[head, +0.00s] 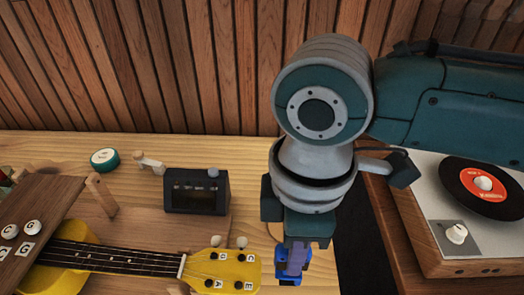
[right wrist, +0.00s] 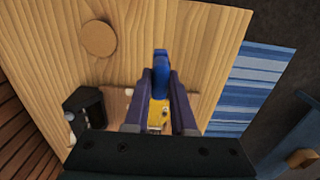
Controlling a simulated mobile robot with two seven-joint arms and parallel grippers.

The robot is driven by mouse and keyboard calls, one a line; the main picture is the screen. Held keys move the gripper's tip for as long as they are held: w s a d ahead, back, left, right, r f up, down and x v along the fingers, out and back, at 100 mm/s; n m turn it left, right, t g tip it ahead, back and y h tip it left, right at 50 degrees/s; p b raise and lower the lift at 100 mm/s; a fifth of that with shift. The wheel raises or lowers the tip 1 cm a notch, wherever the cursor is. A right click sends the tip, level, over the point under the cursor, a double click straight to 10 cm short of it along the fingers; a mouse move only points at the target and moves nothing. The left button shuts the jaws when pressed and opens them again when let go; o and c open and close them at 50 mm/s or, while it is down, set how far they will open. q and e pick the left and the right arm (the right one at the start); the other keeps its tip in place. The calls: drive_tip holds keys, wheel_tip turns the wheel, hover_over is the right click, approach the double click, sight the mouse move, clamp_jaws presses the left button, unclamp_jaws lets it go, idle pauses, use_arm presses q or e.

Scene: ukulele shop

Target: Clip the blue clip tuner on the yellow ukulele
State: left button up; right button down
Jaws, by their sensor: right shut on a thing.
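The yellow ukulele (head: 80,255) lies across the table at the lower left in the head view, its headstock (head: 228,270) pointing right. Part of its yellow headstock also shows between the fingers in the right wrist view (right wrist: 156,117). My right gripper (head: 294,262) points down just to the right of the headstock. It is shut on the blue clip tuner (head: 288,272), which also shows between the fingertips in the right wrist view (right wrist: 160,70). The tuner is apart from the headstock in the head view. My left gripper is not in view.
A dark box-shaped device (head: 196,192) stands behind the headstock. A green-and-white round item (head: 104,159) lies at the back left. A wooden board with lettered buttons (head: 38,222) is at the left. A record player (head: 470,265) stands at the right.

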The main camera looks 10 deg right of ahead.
drive_tip(key=shift+w+a+p, duration=0.15)
drive_tip(key=shift+a+p, duration=0.35)
drive_tip(key=shift+p, duration=0.2)
idle(2.0)
drive_tip(key=shift+w+a, duration=0.25)
drive_tip(key=shift+a, duration=0.6)
drive_tip(key=shift+w+a, duration=0.2)
drive_tip(key=shift+a, duration=0.6)
idle(1.7)
drive_tip(key=c, duration=0.7)
unclamp_jaws()
